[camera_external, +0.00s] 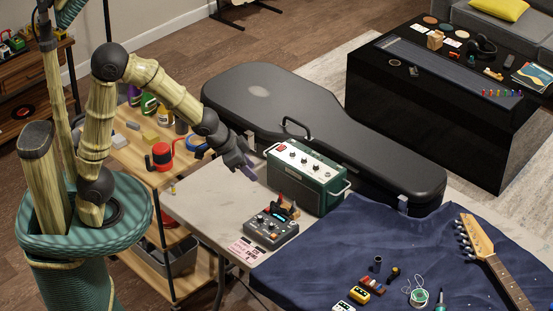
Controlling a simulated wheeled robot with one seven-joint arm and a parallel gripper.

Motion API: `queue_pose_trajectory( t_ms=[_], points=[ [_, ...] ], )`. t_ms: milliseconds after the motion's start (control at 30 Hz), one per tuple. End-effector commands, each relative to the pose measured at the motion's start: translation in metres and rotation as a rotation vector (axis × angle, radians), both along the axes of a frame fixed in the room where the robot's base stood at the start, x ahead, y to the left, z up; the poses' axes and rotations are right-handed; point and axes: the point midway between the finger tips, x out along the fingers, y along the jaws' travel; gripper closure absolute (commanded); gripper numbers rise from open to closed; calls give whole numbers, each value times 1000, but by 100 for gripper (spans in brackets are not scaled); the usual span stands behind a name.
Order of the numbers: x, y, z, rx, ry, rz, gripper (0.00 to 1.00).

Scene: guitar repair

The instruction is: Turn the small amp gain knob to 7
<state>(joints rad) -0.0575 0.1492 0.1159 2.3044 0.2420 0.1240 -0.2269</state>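A grey pedal device (271,230) stands in front of the amp, with a pink paper (244,250) beside it. The guitar case (330,130) lies behind the amp. A blue cloth (370,235) with small parts and a guitar neck (497,262) covers the right side. The table's left part is bare.

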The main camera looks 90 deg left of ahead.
Motion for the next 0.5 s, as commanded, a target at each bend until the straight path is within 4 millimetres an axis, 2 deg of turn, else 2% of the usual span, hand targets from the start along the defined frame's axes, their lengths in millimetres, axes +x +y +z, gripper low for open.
queue_pose_trajectory(
  t_ms=[33, 200, 300, 500],
  points=[
    [31, 25, 16, 22, -77, 34, 61],
    [115, 104, 68, 95, -334, 94, 61],
    [152, 147, 99, 135, -465, 92, 61],
    [207, 214, 152, 201, -658, 4, 61]
  ],
)
